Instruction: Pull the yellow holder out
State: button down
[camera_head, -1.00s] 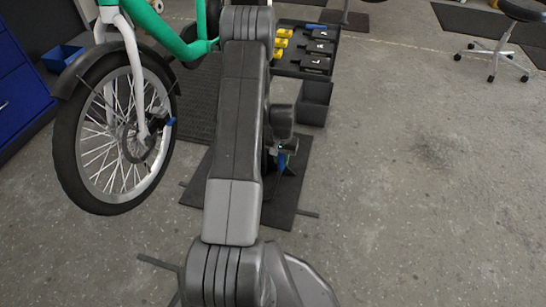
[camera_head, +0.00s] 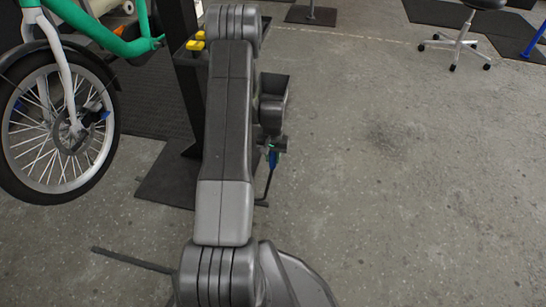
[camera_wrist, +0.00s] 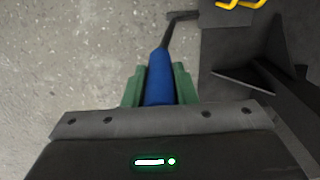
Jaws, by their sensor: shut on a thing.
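Two yellow holders (camera_head: 196,42) show at the dark stand, left of my upper arm in the head view; my arm hides whatever lies behind it there. Yellow hook-like pieces (camera_wrist: 240,3) show at the top edge of the wrist view, ahead and right of my gripper. My gripper (camera_wrist: 160,88) has green fingers shut on the blue handle of a tool (camera_wrist: 160,75). The tool's thin dark shaft points away and ends in a bend. In the head view the blue handle (camera_head: 272,158) hangs below the wrist, over open floor, apart from the yellow holders.
A bicycle wheel (camera_head: 58,125) and green frame (camera_head: 105,38) stand at the left. A dark base plate (camera_head: 165,182) lies on the floor. The floor to the right is clear up to a stool (camera_head: 462,38).

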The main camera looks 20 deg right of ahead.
jog(key=c, duration=1.2)
grip_release()
jog(key=shift+o, duration=0.2)
notch_tip(320, 180, up, 14)
jog(key=p, duration=0.4)
jog(key=shift+f, duration=0.1)
